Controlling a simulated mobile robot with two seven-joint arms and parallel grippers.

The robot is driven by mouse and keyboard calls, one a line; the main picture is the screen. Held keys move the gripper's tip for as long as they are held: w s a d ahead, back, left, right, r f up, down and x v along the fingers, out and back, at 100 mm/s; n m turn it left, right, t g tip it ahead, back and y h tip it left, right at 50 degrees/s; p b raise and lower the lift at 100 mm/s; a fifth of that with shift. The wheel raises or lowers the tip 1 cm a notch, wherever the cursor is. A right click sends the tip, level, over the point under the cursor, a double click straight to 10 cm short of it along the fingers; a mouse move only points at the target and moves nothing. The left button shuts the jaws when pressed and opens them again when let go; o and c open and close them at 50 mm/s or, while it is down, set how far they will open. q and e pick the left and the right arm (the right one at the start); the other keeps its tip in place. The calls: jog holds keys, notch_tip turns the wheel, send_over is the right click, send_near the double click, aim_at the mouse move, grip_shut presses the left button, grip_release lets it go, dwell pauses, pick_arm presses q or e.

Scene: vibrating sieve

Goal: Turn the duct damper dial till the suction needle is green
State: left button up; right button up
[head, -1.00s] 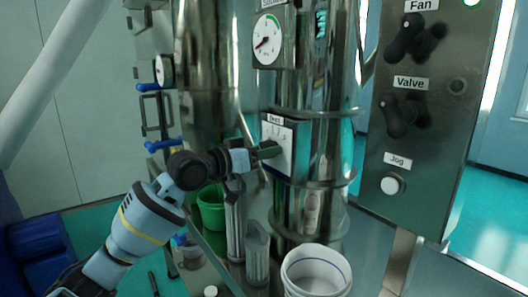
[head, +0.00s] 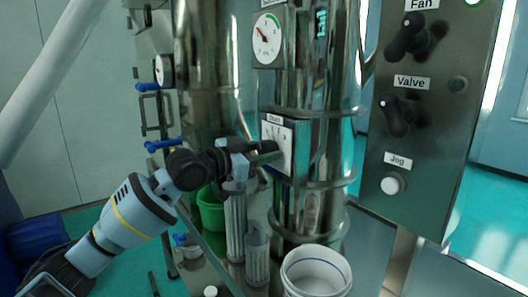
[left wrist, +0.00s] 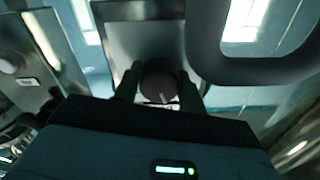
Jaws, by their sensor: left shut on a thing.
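The duct damper plate (head: 284,139), white with a "Duct" label and scale marks, is on the shiny column. My left gripper (head: 268,151) reaches it from the left and hides the dial in the head view. In the left wrist view, the dark round dial (left wrist: 160,82) with a pale pointer mark sits between the two fingers, which are shut on it. The suction gauge (head: 268,39) is above the plate. Its red needle points to the upper left, outside the green arc at the upper right. My right gripper is not in view.
A grey panel (head: 425,150) at the right carries the Fan knob (head: 408,36), the Valve knob (head: 397,115) and the white Jog button (head: 392,184). A white tub (head: 316,272), clear cylinders (head: 257,258) and a green bucket (head: 211,210) stand below the gripper.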

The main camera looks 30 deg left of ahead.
aim_at(261, 152)
pick_arm(q)
jog(key=shift+m, duration=0.3)
jog(key=o, duration=1)
jog(key=shift+s, duration=0.1)
jog(key=v, duration=0.4)
jog(key=shift+s+a+f, duration=0.1)
jog(key=shift+s+a, duration=0.15)
jog(key=shift+s, duration=0.05)
jog(key=shift+v, duration=1.5)
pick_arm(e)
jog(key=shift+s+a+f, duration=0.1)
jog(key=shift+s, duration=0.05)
pick_arm(q)
jog(key=shift+d, duration=0.1)
